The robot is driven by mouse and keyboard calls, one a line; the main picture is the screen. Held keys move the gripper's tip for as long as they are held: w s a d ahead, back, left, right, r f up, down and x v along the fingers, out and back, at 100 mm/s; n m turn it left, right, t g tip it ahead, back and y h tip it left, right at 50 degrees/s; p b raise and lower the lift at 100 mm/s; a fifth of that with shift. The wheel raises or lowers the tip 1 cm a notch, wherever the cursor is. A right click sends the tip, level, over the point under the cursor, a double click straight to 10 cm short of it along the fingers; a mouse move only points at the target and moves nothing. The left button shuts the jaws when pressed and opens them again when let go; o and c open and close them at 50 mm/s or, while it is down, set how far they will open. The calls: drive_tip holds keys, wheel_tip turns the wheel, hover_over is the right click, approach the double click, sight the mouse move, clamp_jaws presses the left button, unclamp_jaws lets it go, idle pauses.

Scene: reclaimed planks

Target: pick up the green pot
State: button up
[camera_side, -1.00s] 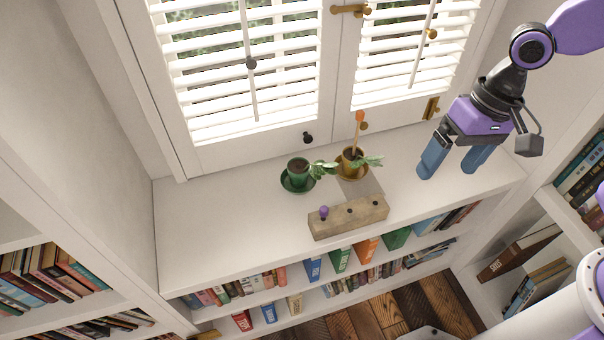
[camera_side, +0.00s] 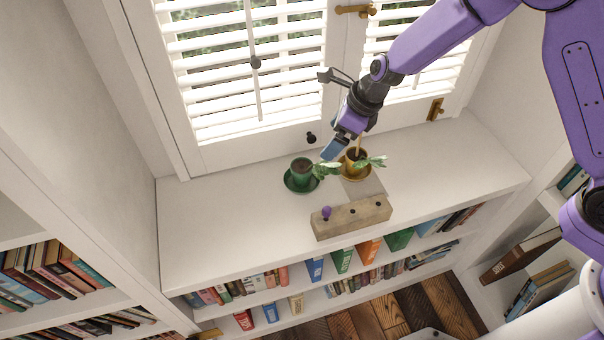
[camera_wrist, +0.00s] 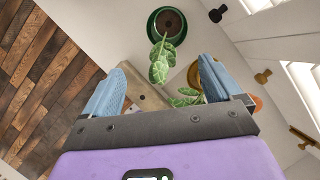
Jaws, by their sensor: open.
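The green pot (camera_side: 301,168) stands upright in a green saucer (camera_side: 289,183) on the white shelf top, with a leafy plant leaning right out of it. In the wrist view the green pot (camera_wrist: 168,20) is at the top, beyond my fingertips, with its leaves hanging toward the gap. My gripper (camera_side: 334,148) is just right of and above the green pot, near the yellow pot (camera_side: 352,166). In the wrist view my gripper (camera_wrist: 163,75) has its blue fingers wide apart with nothing gripped. The yellow pot is partly hidden there by the right finger.
An orange-tipped stick rises by the yellow pot. Shuttered windows (camera_side: 250,75) stand close behind. The shelf top is clear on the left and right.

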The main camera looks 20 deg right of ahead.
drive_tip(key=w+f+m, duration=0.1)
drive_tip(key=m, duration=0.1)
approach(302, 166)
drive_tip(key=f, duration=0.2)
drive_tip(key=a+f, duration=0.1)
drive_tip(key=f, duration=0.1)
drive_tip(key=shift+s+f, duration=0.1)
drive_tip(key=shift+f, duration=0.05)
drive_tip(key=shift+w+a+r+x, duration=0.1)
drive_tip(key=shift+x, duration=0.8)
drive_tip(key=shift+w+a+r+x, duration=0.1)
drive_tip(key=shift+w+a+x, duration=0.05)
drive_tip(key=shift+x, duration=0.7)
drive_tip(key=shift+w+a+x, duration=0.1)
drive_tip(key=shift+x, duration=0.8)
drive_tip(key=shift+r, duration=0.1)
drive_tip(key=c, duration=1.4)
drive_tip(key=shift+c, duration=0.2)
drive_tip(key=shift+r, duration=0.15)
